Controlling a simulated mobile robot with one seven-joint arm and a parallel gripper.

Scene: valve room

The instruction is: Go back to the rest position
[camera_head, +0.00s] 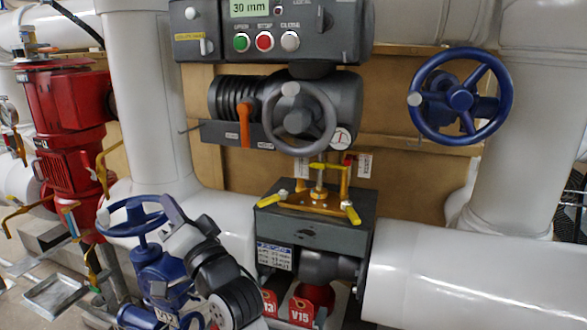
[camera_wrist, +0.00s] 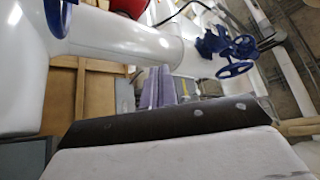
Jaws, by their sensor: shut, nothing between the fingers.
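My gripper (camera_head: 173,208) is low in the head view, left of the grey valve block, with its pale fingers pointing up and to the left. The fingers are shut with nothing between them, and they also show in the wrist view (camera_wrist: 166,88). In the head view the fingertips appear close to the right side of a blue handwheel (camera_head: 132,218). I cannot tell whether they touch it. My wrist and dark forearm cover part of the blue valve body below that wheel.
A grey actuator (camera_head: 315,110) with a grey handwheel and a control panel (camera_head: 275,30) stands in the middle. Another blue handwheel (camera_head: 460,97) is at the right. A red pump (camera_head: 68,150) stands at the left. White pipes (camera_head: 470,275) cross the front right.

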